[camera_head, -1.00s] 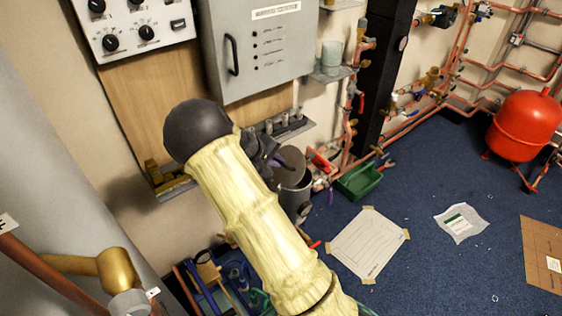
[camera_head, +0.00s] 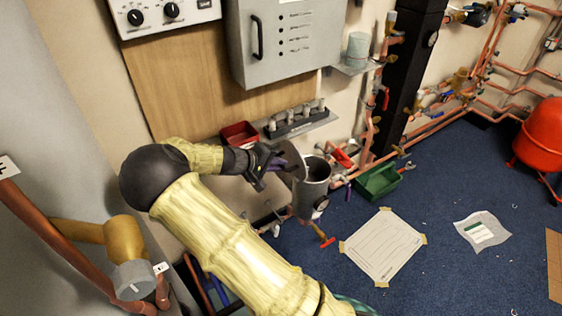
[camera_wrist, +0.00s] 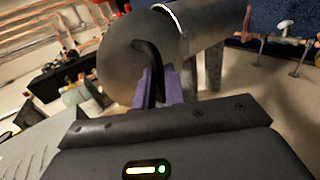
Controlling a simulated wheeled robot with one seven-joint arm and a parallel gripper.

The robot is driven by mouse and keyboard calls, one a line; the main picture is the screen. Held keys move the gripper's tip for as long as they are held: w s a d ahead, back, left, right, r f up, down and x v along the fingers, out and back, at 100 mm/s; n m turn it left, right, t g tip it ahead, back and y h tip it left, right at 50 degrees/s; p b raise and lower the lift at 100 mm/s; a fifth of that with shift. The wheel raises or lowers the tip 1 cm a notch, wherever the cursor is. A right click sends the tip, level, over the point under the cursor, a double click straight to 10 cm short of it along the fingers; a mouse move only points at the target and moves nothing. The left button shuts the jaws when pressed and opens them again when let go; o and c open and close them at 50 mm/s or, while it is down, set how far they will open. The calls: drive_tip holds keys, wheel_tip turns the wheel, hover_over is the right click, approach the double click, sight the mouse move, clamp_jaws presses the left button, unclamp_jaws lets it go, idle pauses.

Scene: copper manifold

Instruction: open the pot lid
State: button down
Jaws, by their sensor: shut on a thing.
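The pot (camera_head: 312,196) is a grey metal cylinder on a shelf-like support by the wall, with its dark opening showing. Its lid (camera_head: 299,174) is a grey disc standing tilted up at the pot's left side, off the opening. My gripper (camera_head: 283,164) is left of the lid, its purple fingers shut on the lid's handle. In the wrist view, the fingers (camera_wrist: 154,88) close around the dark curved handle (camera_wrist: 148,58). The round lid (camera_wrist: 115,55) stands beside the pot (camera_wrist: 205,28), close to its rim. Whether they touch is unclear.
A red bin (camera_head: 239,134) and a rack of grey fittings (camera_head: 297,122) are behind my gripper. A green bin (camera_head: 377,182) is right of the pot, near copper pipes. A grey cabinet (camera_head: 285,45) hangs above. A paper sheet (camera_head: 383,247) lies on the open blue floor.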

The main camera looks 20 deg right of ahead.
drive_tip(key=shift+s+d+f, duration=0.1)
drive_tip(key=shift+s+f, duration=0.05)
drive_tip(key=shift+f, duration=0.2)
drive_tip(key=c, duration=1.5)
unclamp_jaws()
drive_tip(key=shift+w+d+f, duration=0.1)
drive_tip(key=shift+w, duration=0.1)
drive_tip(key=shift+r, duration=0.3)
wheel_tip(320, 180, up, 10)
drive_tip(key=shift+f+p, duration=0.1)
drive_tip(key=shift+p, duration=0.8)
drive_tip(key=shift+f, duration=0.1)
